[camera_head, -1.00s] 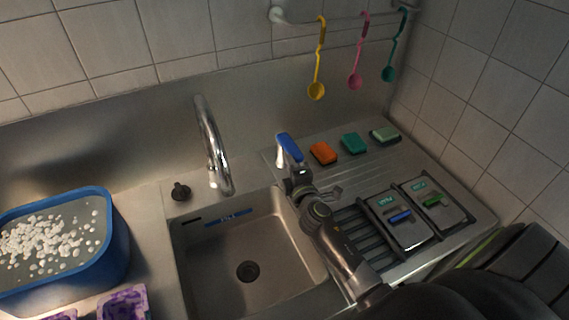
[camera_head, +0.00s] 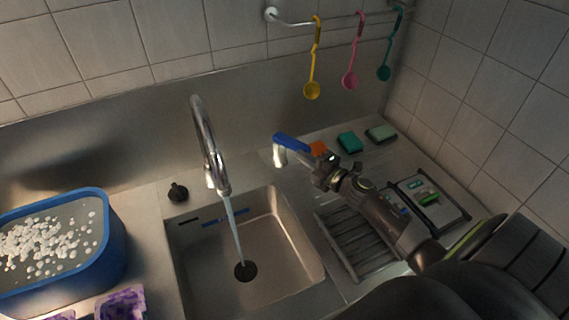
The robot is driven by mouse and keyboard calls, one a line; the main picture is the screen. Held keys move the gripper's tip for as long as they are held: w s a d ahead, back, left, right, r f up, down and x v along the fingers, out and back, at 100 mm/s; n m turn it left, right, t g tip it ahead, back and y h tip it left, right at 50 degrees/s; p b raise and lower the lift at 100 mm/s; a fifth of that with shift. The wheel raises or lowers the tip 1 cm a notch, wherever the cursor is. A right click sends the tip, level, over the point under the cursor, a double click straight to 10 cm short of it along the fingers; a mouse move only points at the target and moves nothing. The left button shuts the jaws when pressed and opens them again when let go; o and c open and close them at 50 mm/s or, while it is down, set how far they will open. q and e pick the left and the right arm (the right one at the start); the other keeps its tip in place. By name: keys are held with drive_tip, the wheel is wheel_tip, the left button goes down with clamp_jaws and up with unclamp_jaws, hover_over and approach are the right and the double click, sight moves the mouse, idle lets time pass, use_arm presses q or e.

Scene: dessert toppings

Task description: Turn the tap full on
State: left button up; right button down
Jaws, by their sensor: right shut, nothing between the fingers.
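The chrome tap (camera_head: 208,145) arches over the sink (camera_head: 290,262). A stream of water (camera_head: 235,230) runs from its spout down to the drain (camera_head: 245,271). My left gripper is not in view.
Sponges, one orange (camera_head: 318,148), one teal (camera_head: 349,142) and one pale green (camera_head: 381,134), lie behind my right gripper. A blue tub (camera_head: 115,245) of white pieces stands at the left. A black knob (camera_head: 178,192) is left of the tap. Spoons hang above.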

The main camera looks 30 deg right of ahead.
drive_tip(key=d+n+y+b, duration=0.1)
drive_tip(key=d+b, duration=0.1)
drive_tip(key=w+d+n+g+y+b, duration=0.1)
drive_tip(key=y+b, duration=0.1)
drive_tip(key=w+d+n+y+b, duration=0.1)
drive_tip(key=d+b, duration=0.1)
drive_tip(key=shift+d+g, duration=0.3)
drive_tip(key=shift+g, duration=0.1)
drive_tip(key=shift+w+d+r, duration=0.1)
drive_tip(key=shift+r, duration=0.1)
idle(0.4)
